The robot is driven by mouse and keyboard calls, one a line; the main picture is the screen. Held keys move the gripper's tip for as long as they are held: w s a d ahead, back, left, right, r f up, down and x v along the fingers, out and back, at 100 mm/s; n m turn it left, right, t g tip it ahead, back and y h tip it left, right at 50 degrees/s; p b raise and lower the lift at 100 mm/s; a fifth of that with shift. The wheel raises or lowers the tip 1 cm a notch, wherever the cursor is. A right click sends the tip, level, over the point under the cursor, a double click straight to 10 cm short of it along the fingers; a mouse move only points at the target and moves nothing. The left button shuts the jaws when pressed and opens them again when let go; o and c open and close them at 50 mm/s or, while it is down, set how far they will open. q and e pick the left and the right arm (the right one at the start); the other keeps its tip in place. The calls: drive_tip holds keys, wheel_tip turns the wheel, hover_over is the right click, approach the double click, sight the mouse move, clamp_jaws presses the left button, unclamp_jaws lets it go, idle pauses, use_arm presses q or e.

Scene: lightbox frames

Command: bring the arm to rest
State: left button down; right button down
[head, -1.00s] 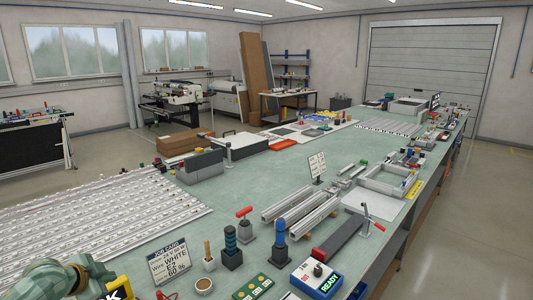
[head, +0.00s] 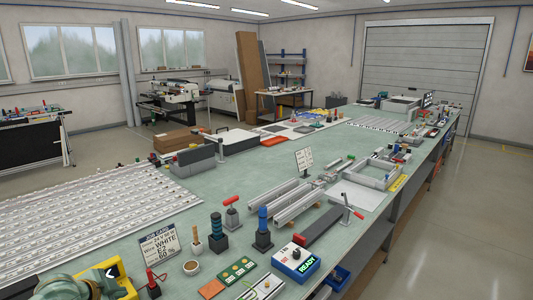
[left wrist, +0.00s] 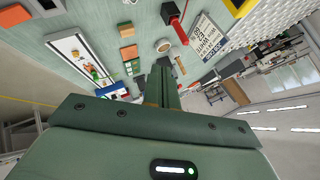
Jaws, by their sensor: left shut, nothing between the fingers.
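My left arm, green, comes in at the bottom left of the head view, with my left gripper (head: 88,287) low at the picture's edge, beside a yellow and black block (head: 122,280). Its fingertips are hard to make out there. In the left wrist view the two dark green fingers of my left gripper (left wrist: 163,84) are together and empty, pointing over the bench top. My right gripper is in neither view now.
The long green bench (head: 235,185) carries a job card (head: 159,243), a cup (head: 191,267), a blue and white READY box (head: 296,262), upright tools and aluminium rails (head: 285,195). White strips (head: 90,215) cover its left side. Bare bench lies mid-table.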

use_arm(q)
drive_tip(key=s+d+f+g, duration=0.1)
drive_tip(key=s+d+f, duration=0.2)
drive_tip(key=s+d, duration=0.45)
drive_tip(key=s+d+f, duration=0.3)
drive_tip(key=s+d, duration=0.3)
drive_tip(key=d, duration=0.2)
drive_tip(key=s+a+r+n+g+y, duration=0.1)
drive_tip(key=s+r+n+y, duration=0.15)
drive_tip(key=s, duration=0.35)
drive_tip(key=s+a+r+n+y, duration=0.1)
drive_tip(key=s+a+r+y, duration=0.15)
drive_tip(key=s, duration=0.45)
drive_tip(key=s+d+f+g+h+b, duration=0.1)
drive_tip(key=s+d+f+g+b, duration=0.15)
drive_tip(key=f, duration=1.25)
drive_tip(key=s+d+f+g+h+b, duration=0.1)
drive_tip(key=d+f+h+b, duration=0.15)
drive_tip(key=f, duration=1.35)
drive_tip(key=s+f+n+g+b, duration=0.2)
drive_tip(key=s+f+b, duration=0.3)
drive_tip(key=s+f, duration=1.5)
drive_tip(key=shift+s+d+f+n+h+b, duration=0.2)
drive_tip(key=shift+f+n+h+b, duration=0.2)
drive_tip(key=shift+n, duration=0.25)
